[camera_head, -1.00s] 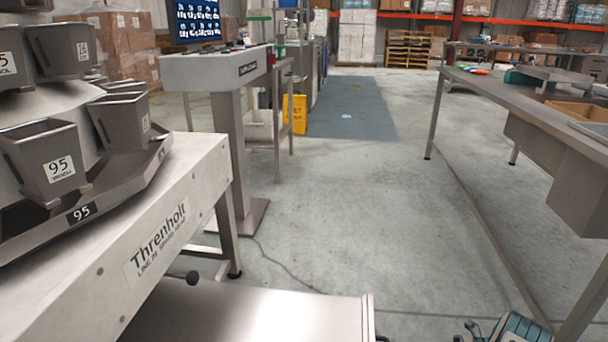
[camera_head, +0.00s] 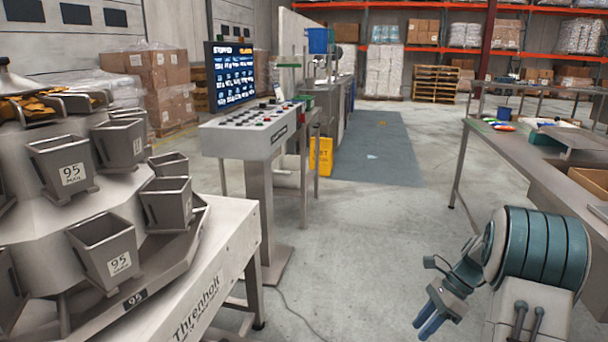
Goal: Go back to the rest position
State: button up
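My gripper (camera_head: 428,322) is at the lower right of the head view, in front of my banded arm. Its two bluish fingers point down and to the left, over the floor. They lie close together, and the view is too small to tell whether a gap is between them. I see nothing held. The gripper is apart from the weigher on the left and from the steel table on the right.
A multihead weigher (camera_head: 40,165) with grey buckets stands at the left. A control console (camera_head: 245,138) with a lit screen stands behind it. A steel table (camera_head: 530,160) runs along the right. The floor (camera_head: 350,225) between them is clear.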

jog(key=s+a+r+n+t+h+p, duration=0.1)
jog(key=s+a+r+n+p, duration=0.3)
jog(key=r, duration=0.6)
jog(key=s+a+r+n+t+h+p, duration=0.2)
jog(key=s+a+r+n+h+p, duration=0.1)
jog(key=s+r+n+p, duration=0.5)
jog(key=s+a+r+n+t+h+p, duration=0.1)
jog(key=s+a+r+n+p, duration=0.5)
jog(key=r, duration=0.8)
jog(key=shift+s+n+t+h+p, duration=0.4)
jog(key=shift+s+n+h+p, duration=0.3)
jog(key=shift+s, duration=0.4)
jog(key=shift+a, duration=0.1)
